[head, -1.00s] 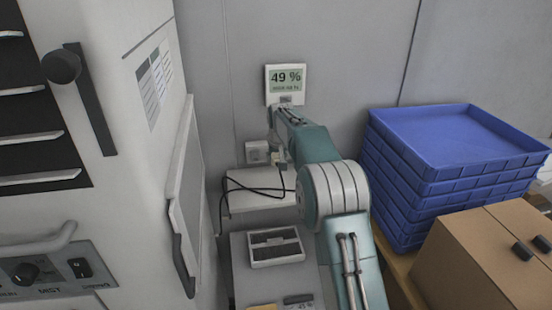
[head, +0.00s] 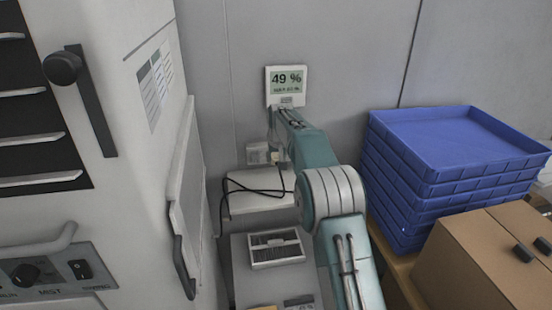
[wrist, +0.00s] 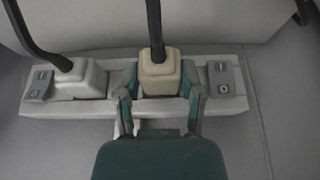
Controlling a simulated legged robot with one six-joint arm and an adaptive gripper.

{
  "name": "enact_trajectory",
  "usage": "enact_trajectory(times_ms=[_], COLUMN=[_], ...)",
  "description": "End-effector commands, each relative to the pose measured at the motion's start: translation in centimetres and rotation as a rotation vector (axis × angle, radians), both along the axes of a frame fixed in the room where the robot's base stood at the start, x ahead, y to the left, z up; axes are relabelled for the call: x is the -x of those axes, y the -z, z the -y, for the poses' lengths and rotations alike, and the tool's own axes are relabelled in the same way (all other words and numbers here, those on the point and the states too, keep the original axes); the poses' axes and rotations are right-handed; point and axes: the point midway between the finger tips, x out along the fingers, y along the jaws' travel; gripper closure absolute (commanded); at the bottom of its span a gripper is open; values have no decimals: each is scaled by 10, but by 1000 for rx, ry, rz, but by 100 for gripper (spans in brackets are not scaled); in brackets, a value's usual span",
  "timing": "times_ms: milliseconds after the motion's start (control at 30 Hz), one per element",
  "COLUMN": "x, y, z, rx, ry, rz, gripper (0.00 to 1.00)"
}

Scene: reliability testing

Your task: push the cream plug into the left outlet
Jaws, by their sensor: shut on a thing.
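The cream plug (wrist: 160,75) is between the fingers of my gripper (wrist: 161,98), with its dark cord rising in the wrist view. My gripper is shut on it. Behind it is a pale outlet strip (wrist: 60,107), whose left end in the head view (head: 257,152) shows beside my gripper. A whitish plug (wrist: 80,78) sits on the strip, left of the cream plug in the wrist view. The cream plug is up against or just in front of the strip; its prongs and the socket behind it are hidden, so I cannot tell how deep it sits.
Switches (wrist: 223,79) are on the strip. A display reading 49 % (head: 286,86) is on the wall above my gripper. Dark cords lie over a white box (head: 260,200) below. A white cabinet (head: 140,220) stands left; blue trays (head: 460,150) and cardboard boxes (head: 480,260) stand right.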

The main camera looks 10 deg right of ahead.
Motion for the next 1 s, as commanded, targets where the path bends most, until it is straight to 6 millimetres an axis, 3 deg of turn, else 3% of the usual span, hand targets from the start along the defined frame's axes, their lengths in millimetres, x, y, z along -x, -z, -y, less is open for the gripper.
enact_trajectory(times_ms=[1000], x=[-6], y=[0], z=[0], rx=[0], ry=[0], rz=[0], gripper=[97])
